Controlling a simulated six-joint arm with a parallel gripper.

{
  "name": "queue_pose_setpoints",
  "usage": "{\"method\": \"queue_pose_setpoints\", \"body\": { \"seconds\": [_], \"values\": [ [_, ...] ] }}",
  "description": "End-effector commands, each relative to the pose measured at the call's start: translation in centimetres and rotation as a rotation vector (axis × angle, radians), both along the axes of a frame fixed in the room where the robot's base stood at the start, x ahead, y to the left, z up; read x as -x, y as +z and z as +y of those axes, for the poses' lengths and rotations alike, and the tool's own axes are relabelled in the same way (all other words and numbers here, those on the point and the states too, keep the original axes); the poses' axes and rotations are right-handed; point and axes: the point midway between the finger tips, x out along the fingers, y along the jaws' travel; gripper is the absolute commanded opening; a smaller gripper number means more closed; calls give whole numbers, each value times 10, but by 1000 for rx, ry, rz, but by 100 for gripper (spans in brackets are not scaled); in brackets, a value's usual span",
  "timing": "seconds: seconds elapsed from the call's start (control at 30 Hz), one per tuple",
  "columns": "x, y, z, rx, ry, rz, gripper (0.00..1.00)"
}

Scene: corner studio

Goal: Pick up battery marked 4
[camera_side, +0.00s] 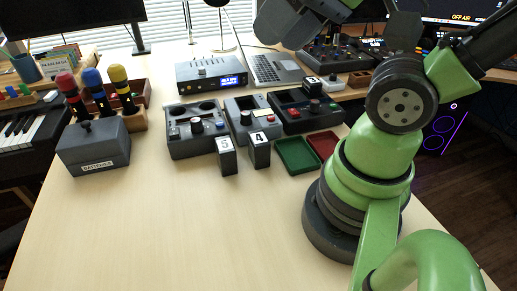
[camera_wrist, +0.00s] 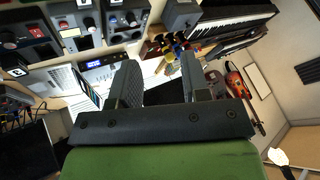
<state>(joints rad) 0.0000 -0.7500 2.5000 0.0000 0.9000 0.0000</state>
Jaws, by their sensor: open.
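The battery marked 4 (camera_side: 260,150) is a dark upright block with a white label on the table, in front of the middle grey device. A similar battery marked 5 (camera_side: 227,157) stands just left of it. In the side view my arm rises at the right and its end leaves the top of the picture, so the fingertips do not show there. In the wrist view my gripper (camera_wrist: 160,82) is open, with nothing between its fingers. It is raised well away from the battery marked 4, which I cannot make out for certain in the wrist view.
A grey box labelled BATTERIES (camera_side: 93,146) stands at the left. Control boxes (camera_side: 195,128) line the back of the batteries. A green tray (camera_side: 296,156) and a red tray (camera_side: 324,144) lie right of them. The front left of the table (camera_side: 180,230) is clear.

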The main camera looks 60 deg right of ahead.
Motion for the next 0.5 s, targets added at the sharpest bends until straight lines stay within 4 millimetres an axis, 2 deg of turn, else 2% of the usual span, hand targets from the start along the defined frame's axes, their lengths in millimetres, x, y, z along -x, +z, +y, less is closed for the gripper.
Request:
{"method": "queue_pose_setpoints", "body": {
  "seconds": [0.03,0.13,0.17,0.5],
  "values": [
    [0,0,0,0,0,0,49],
    [0,0,0,0,0,0,72],
    [0,0,0,0,0,0,77],
    [-5,-3,-2,25,16,14,77]
  ]
}}
